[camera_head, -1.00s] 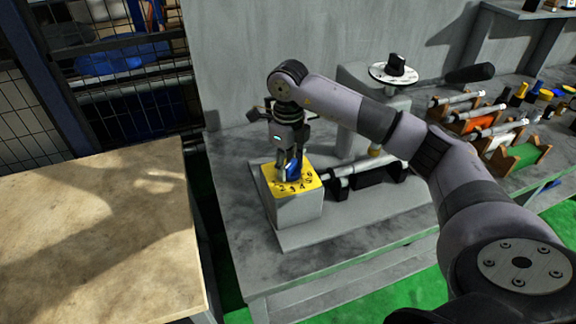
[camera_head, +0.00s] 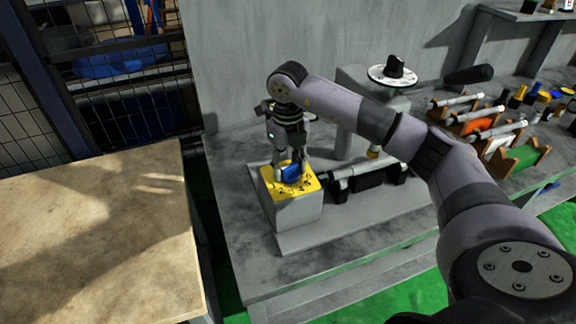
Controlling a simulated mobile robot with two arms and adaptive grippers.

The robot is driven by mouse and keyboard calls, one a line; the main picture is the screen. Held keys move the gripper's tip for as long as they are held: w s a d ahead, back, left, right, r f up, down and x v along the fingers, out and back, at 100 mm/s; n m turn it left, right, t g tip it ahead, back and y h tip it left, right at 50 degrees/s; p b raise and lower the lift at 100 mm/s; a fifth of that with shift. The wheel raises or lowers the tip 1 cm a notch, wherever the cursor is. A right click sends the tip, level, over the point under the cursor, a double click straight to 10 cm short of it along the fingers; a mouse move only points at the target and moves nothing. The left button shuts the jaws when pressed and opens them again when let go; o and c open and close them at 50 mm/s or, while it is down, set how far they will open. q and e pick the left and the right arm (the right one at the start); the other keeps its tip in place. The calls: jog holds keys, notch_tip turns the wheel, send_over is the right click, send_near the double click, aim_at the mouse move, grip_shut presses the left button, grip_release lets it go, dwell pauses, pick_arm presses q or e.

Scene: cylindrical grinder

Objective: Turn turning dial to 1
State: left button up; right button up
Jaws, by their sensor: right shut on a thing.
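The turning dial is a blue knob (camera_head: 291,173) on a yellow plate (camera_head: 270,187) with black numbers, on top of a grey block (camera_head: 293,210). The figures 2, 3, 4 and 5 seem to show along the plate's near and right side; a 1 cannot be made out. My right gripper (camera_head: 290,166) points down from above and is shut on the blue knob. Its fingers stand on either side of the knob and hide part of it. My left gripper is not in view.
The block stands on a grey machine table (camera_head: 245,245). A shaft (camera_head: 355,167) lies right of it. A black-and-white dial (camera_head: 393,72) stands behind, and racks (camera_head: 515,158) with cylinders stand at the right. A bare wooden tabletop (camera_head: 95,245) is at the left.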

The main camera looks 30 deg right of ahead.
jog(key=o, duration=1.1)
notch_tip(320, 180, up, 12)
dwell(0.6)
